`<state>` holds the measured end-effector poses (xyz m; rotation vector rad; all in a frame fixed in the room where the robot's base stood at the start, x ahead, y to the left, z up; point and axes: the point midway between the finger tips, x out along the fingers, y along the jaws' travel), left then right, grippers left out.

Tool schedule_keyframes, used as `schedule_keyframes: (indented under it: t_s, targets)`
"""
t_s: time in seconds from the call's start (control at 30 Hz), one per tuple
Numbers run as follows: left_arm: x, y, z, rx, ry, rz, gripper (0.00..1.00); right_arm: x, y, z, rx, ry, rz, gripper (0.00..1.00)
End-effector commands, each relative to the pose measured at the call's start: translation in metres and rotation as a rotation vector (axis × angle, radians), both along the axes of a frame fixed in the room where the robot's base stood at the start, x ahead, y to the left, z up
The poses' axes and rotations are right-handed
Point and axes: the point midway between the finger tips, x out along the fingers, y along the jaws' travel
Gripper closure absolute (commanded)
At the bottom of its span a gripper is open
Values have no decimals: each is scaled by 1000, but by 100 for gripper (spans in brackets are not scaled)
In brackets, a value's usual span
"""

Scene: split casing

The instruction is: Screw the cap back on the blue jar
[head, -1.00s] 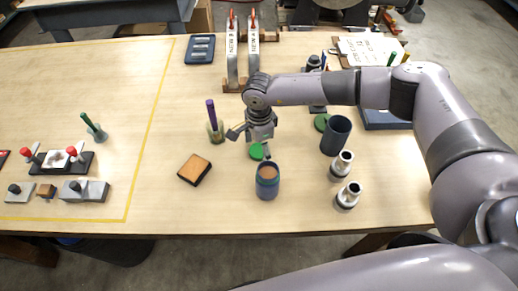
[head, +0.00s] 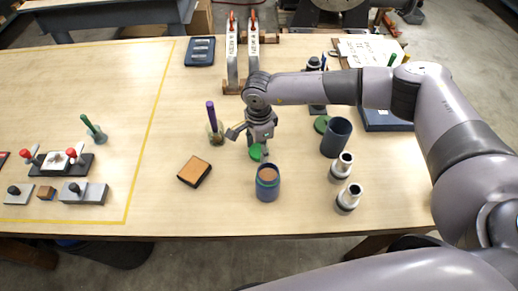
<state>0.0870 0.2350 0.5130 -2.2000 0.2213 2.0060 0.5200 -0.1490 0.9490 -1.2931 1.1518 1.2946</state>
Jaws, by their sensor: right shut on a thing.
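The blue jar (head: 267,184) stands upright and open near the front edge of the table, with brownish contents at its mouth. A green cap (head: 255,153) is just behind the jar, apart from its mouth. My right gripper (head: 261,150) points down and is shut on this green cap, partly hiding it. Whether the cap touches the table is hard to tell. My left gripper is not in view.
Two metal fittings (head: 349,197) stand right of the jar. A brown-topped block (head: 194,171) and a pen holder (head: 215,133) are to the left. Table between block and jar is clear.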

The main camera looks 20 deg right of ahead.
Motion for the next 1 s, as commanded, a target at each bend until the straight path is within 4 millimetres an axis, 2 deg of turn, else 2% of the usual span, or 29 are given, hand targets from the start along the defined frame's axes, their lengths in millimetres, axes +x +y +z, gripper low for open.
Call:
schedule_keyframes:
  t_s: [0.17,0.23,0.5,0.7,0.83,1.0]
  targets:
    - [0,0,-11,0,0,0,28,1,0,24,1,-5,2,61]
    - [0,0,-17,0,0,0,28,2,0,39,2,-7,2,61]
    - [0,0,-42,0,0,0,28,1,0,118,1,-9,2,61]
    - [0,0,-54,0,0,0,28,0,0,164,-1,-4,2,61]
    - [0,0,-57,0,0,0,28,0,0,182,0,-3,0,61]
    - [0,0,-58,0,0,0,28,0,0,192,-1,0,1,61]
